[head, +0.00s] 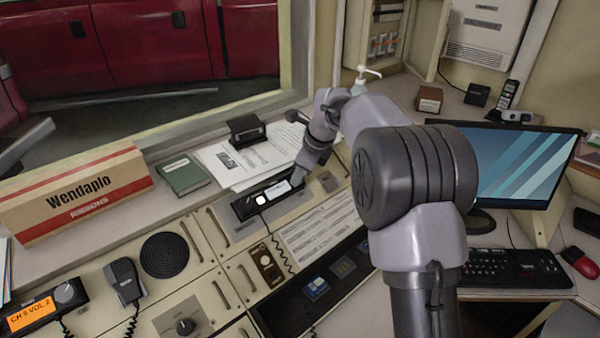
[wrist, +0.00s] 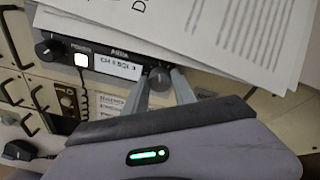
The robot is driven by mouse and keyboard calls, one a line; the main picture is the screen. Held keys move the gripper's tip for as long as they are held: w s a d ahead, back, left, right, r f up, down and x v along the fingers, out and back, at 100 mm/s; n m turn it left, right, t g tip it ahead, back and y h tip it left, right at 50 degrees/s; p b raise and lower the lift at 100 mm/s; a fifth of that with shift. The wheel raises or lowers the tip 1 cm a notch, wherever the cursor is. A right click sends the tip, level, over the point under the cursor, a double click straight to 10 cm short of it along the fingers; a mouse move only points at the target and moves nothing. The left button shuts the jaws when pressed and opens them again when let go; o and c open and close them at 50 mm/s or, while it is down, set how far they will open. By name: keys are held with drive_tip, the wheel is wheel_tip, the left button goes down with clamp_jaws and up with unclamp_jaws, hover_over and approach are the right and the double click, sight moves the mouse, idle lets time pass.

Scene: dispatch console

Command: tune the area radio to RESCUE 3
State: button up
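A lit white button is left of the display. The radio's dark round knob (wrist: 160,78) is at the display's right. My gripper (head: 296,178) reaches down to the radio's right end. In the wrist view my gripper (wrist: 160,84) has one finger on each side of the knob, seemingly touching it. The knob's pointer cannot be made out.
A second radio (head: 40,314) with an orange display and a hand microphone (head: 124,282) are at the lower left. Papers (head: 240,160) lie behind the middle radio, beside a green book (head: 183,175). A monitor (head: 515,165) and keyboard (head: 515,268) are at the right.

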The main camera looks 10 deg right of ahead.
drive_tip(key=shift+n, duration=0.3)
clamp_jaws()
drive_tip(key=shift+n+p, duration=0.6)
drive_tip(key=shift+n, duration=0.6)
drive_tip(key=shift+s+n+h, duration=0.15)
drive_tip(key=shift+n+h, duration=0.15)
drive_tip(key=shift+n, duration=1.5)
drive_tip(key=shift+t, duration=0.3)
drive_tip(key=o, duration=1.1)
unclamp_jaws()
drive_tip(key=shift+a, duration=0.1)
drive_tip(key=p+v, duration=0.6)
drive_tip(key=v, duration=1.1)
drive_tip(key=shift+s+r, duration=0.1)
drive_tip(key=shift+r, duration=0.05)
